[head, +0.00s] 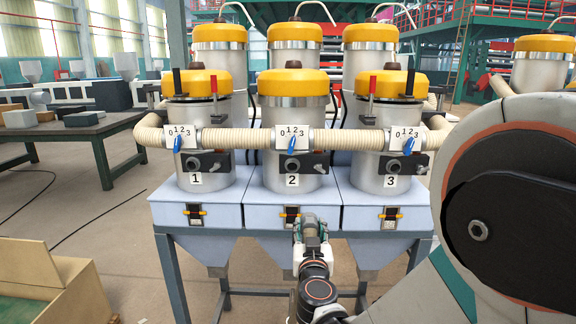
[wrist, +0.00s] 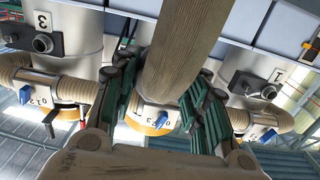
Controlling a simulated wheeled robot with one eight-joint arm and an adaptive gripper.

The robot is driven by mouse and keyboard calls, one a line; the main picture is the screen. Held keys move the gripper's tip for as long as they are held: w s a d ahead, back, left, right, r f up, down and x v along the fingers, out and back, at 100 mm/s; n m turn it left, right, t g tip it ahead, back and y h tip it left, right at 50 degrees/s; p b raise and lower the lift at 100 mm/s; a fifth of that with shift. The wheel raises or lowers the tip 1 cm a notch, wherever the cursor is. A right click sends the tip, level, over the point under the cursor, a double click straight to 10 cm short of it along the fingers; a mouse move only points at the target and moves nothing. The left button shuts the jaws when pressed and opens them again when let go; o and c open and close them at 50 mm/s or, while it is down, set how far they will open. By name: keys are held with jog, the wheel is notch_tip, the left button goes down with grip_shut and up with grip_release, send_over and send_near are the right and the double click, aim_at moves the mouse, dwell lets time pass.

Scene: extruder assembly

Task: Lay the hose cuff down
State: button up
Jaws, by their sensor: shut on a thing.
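My gripper (head: 312,230) is low in front of the middle station, near the front panel of its base in the head view. The cuff runs from the top edge down between the fingers. I cannot make out the cuff in the head view.
Hoppers numbered 1 (head: 195,158), 2 (head: 292,160) and 3 (head: 390,160) stand on pale blue bases with blue-handled dials. A ribbed hose (head: 240,138) crosses them. A green-legged table (head: 100,135) stands left; a wooden crate (head: 85,290) sits front left. Open floor lies between.

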jog(key=w+d+f+b, duration=0.2)
jog(key=d+f+b, duration=0.5)
jog(key=f, duration=0.2)
jog(key=w+d+f+b, duration=0.3)
jog(key=d+f+b, duration=0.3)
jog(key=f, duration=0.3)
jog(key=shift+d+b, duration=0.35)
jog(key=shift+d, duration=0.3)
